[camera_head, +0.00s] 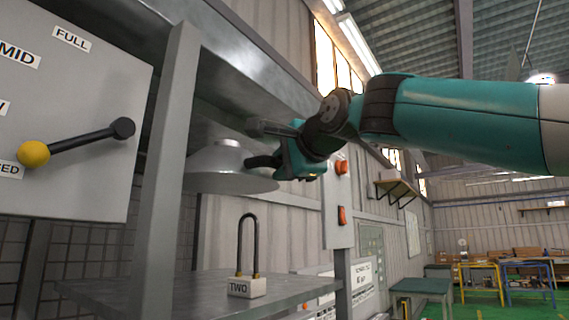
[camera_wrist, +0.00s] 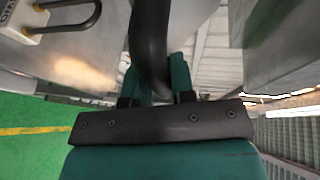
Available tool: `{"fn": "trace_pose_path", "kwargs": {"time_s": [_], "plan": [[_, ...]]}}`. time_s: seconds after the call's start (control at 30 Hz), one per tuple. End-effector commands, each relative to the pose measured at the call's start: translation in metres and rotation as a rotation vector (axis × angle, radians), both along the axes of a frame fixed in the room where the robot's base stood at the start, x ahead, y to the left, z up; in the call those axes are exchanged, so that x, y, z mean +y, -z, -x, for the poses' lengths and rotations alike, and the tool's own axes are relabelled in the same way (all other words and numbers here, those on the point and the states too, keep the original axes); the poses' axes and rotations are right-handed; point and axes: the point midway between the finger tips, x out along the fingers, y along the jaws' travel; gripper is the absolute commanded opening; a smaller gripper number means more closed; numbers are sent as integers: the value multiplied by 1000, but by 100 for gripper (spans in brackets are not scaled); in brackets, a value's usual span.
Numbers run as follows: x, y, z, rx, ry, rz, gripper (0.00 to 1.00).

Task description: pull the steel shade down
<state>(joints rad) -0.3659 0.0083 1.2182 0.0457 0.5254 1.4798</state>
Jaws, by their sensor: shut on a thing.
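The steel shade (camera_head: 222,168) is a grey flared dome hanging under a metal frame, above the shelf. A dark curved handle (camera_head: 262,160) sticks out from its right side. My gripper (camera_head: 282,163) is at the shade's right and is shut on this handle. In the wrist view the black handle (camera_wrist: 150,45) runs down between the teal fingers of my gripper (camera_wrist: 160,85). A pale grey surface beside the handle there seems to be the shade (camera_wrist: 187,18). The far side of the shade is hidden.
A block labelled TWO (camera_head: 246,288) with a dark U-shaped rod stands on the metal shelf (camera_head: 200,295) below the shade. A grey post (camera_head: 165,170) stands left of the shade. A panel carries a lever with a yellow knob (camera_head: 33,154). Orange switches (camera_head: 342,215) are at right.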

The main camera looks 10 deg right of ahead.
Motion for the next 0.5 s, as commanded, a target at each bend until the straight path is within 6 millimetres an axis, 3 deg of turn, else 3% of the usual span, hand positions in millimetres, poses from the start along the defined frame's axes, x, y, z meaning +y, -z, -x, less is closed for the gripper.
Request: {"fn": "trace_pose_path", "kwargs": {"time_s": [0.07,0.47,0.5], "plan": [[1,12,1,1,-4,1,0],[2,17,0,12,-4,6,0],[2,17,0,11,-5,6,32]]}}
